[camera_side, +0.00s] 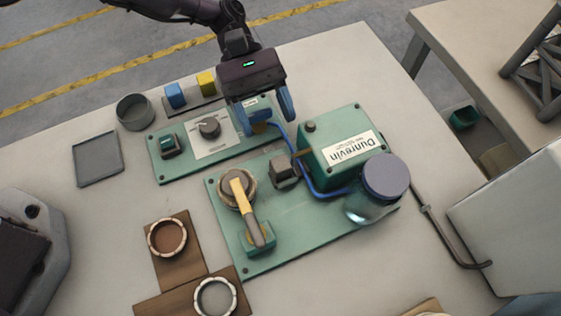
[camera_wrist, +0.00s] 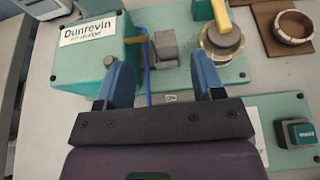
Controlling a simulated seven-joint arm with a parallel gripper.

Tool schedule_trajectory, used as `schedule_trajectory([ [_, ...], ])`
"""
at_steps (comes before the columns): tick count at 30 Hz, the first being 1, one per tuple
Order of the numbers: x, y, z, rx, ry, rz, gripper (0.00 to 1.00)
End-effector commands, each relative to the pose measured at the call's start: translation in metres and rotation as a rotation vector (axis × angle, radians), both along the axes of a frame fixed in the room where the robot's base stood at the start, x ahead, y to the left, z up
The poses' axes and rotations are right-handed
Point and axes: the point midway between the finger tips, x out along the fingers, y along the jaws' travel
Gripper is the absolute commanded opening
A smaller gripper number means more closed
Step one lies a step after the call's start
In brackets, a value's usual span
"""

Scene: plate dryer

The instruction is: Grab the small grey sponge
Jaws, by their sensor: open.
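A small grey block (camera_side: 285,168) sits on the green base plate beside the green Dunrevin box; it looks like the grey sponge, though its texture is too coarse to tell. It also shows in the wrist view (camera_wrist: 165,47), beyond and between my fingertips. My gripper (camera_side: 265,110) is open and empty, with two blue fingers spread apart. In the side view it appears above and behind the block, over the right end of the control panel. In the wrist view, the gap between the fingers (camera_wrist: 162,75) holds nothing.
The Dunrevin box (camera_side: 341,145), a blue tube and a lidded glass jar (camera_side: 371,200) stand right of the block. A yellow-handled lever (camera_side: 240,205) is left of it. The control panel (camera_side: 185,160) lies behind. Blue (camera_side: 175,95) and yellow (camera_side: 206,83) blocks stand farther back.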

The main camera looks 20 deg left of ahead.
Motion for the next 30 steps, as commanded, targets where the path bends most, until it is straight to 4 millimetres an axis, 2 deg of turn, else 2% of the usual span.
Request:
schedule_trajectory([
  [5, -0.009, -0.007, -0.005, 0.0, 0.001, -0.001, 0.62],
  [15, -0.04, -0.031, -0.027, 0.0, 0.001, -0.001, 0.62],
  [23, -0.041, -0.033, -0.029, 0.0, -0.001, 0.002, 0.62],
  [26, -0.041, -0.033, -0.028, 0.0, -0.001, 0.002, 0.43],
  [30, -0.041, -0.033, -0.028, 0.0, -0.001, 0.002, 0.11],
])
